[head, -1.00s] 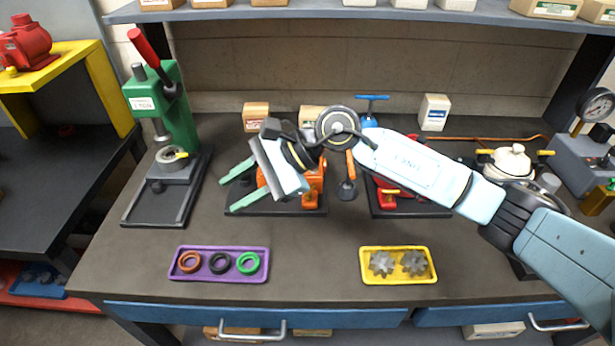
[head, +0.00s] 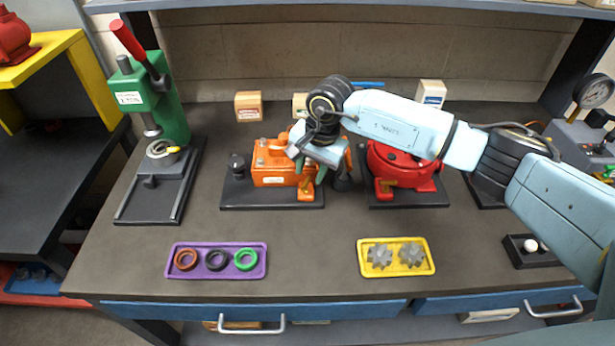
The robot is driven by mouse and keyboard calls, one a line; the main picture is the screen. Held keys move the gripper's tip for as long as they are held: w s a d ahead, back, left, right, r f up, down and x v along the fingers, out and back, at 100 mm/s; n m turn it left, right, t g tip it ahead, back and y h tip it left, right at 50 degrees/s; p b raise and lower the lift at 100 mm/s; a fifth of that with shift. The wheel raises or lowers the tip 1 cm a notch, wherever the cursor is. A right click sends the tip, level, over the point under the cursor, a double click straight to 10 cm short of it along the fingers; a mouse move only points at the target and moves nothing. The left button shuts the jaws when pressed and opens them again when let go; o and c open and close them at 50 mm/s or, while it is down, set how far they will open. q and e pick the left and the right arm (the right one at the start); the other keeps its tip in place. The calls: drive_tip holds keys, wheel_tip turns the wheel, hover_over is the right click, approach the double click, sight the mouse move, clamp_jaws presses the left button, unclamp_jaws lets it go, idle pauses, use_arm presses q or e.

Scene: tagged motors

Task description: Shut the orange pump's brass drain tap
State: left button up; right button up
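The orange pump (head: 272,168) sits on a dark base plate (head: 245,196) left of the bench's middle. It has an orange foot or spout (head: 306,188) at its front right and a dark cylinder at its left. I cannot make out the brass drain tap; my gripper covers the pump's right end. My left gripper is not in view.
A red pump (head: 402,165) stands close to the right. A green press (head: 165,110) stands at the left. In front lie a purple tray (head: 216,274) with rings and a yellow tray (head: 397,271) with gears. The bench between pump and trays is clear.

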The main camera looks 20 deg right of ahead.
sight(307, 182)
drive_tip(key=shift+w+a+f, duration=0.15)
drive_tip(key=shift+a+f, duration=0.05)
drive_tip(key=shift+f, duration=0.8)
drive_tip(key=shift+w+a+f, duration=0.15)
drive_tip(key=shift+f, duration=0.8)
clamp_jaws()
